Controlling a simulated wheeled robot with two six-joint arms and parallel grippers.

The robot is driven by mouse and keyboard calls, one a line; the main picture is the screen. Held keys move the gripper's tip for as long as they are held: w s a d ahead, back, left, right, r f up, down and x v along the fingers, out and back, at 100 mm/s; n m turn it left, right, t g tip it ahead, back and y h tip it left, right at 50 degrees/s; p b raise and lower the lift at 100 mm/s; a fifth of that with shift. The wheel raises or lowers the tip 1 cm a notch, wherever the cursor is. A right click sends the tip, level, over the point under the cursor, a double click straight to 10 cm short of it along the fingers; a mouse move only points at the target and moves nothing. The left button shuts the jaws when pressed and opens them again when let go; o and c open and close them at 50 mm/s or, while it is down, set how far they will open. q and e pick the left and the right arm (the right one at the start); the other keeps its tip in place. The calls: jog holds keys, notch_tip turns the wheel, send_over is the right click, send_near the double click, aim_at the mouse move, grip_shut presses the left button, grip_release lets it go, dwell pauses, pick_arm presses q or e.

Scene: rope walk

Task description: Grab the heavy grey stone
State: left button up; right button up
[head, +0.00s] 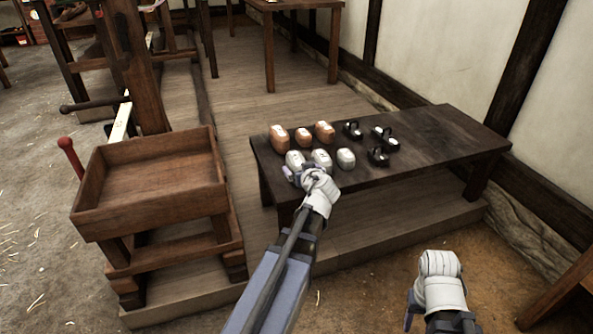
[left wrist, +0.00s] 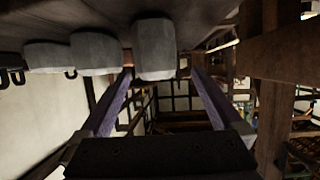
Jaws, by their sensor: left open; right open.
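Three pale grey stones stand in the near row on the dark wooden table: a left one (head: 294,158), a middle one (head: 321,158) and a right one (head: 345,159). I cannot tell by sight which is heavy. My left gripper (head: 299,174) is open at the table's near edge, close in front of the left grey stone. In the left wrist view, which is upside down, one grey stone (left wrist: 153,45) lies ahead between the open fingers (left wrist: 161,75), not gripped. My right gripper (head: 438,263) is open and empty, low in front of the table; its fingertips are mostly hidden.
Several orange-brown stones (head: 280,138) stand behind the grey ones. Dark weights with handles (head: 378,156) stand to their right. The table's right part (head: 450,140) is bare.

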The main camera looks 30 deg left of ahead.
aim_at(297, 163)
pick_arm(q)
jog(key=shift+b+x, duration=1.05)
jog(key=shift+x, duration=2.25)
jog(key=shift+w+d+r, duration=0.1)
grip_shut()
